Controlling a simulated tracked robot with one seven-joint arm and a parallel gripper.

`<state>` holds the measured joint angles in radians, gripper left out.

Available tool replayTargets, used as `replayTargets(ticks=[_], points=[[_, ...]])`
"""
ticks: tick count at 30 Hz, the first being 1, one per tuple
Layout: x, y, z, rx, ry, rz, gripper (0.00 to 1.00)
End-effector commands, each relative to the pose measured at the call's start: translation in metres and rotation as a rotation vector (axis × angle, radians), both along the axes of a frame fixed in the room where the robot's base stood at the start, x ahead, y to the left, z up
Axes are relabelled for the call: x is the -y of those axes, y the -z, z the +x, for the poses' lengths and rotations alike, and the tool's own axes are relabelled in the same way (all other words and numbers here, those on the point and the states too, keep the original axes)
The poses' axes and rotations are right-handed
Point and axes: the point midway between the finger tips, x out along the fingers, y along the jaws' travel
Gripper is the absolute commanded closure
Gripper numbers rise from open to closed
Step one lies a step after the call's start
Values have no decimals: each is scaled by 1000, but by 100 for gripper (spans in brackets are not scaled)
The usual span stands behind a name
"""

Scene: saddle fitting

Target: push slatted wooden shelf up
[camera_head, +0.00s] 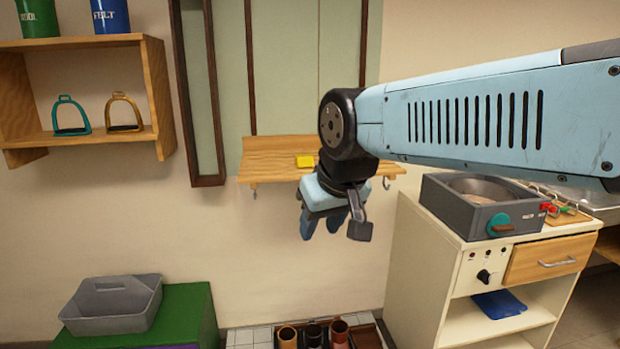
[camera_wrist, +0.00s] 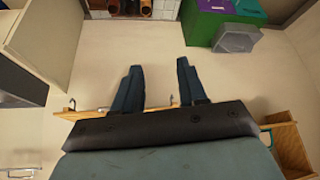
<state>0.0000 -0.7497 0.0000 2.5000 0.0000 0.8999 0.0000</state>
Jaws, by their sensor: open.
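The slatted wooden shelf (camera_head: 272,162) is mounted on the wall below the pale green panels, with hooks along its underside. My gripper (camera_head: 334,230) hangs in front of the shelf's right half, fingers pointing down, with fingertips below the shelf's front edge. My wrist and arm hide part of the shelf. In the wrist view my gripper (camera_wrist: 159,66) is open with nothing between its fingers. The shelf's edge (camera_wrist: 88,112) shows behind the finger bases there; I cannot tell whether they touch.
A wooden wall shelf (camera_head: 86,138) with two stirrups hangs at left. A grey bin (camera_head: 112,305) sits on a green box (camera_head: 186,315) at lower left. A cream cabinet (camera_head: 425,265) stands at right. The wall below the shelf is clear.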

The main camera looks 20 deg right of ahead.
Motion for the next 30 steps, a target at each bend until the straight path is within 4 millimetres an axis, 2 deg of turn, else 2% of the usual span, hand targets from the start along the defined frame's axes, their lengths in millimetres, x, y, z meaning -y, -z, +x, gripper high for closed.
replayTargets(ticks=[8, 11, 14, 17, 24, 30], points=[[0, 0, 0, 1, 0, -1, 58], [4, 0, 8, 16, -7, -16, 58], [18, 3, 29, 57, -29, -62, 58], [38, 6, 63, 125, -71, -146, 58], [99, 16, 146, 307, -231, -424, 58], [143, 29, 198, 435, -391, -665, 58]])
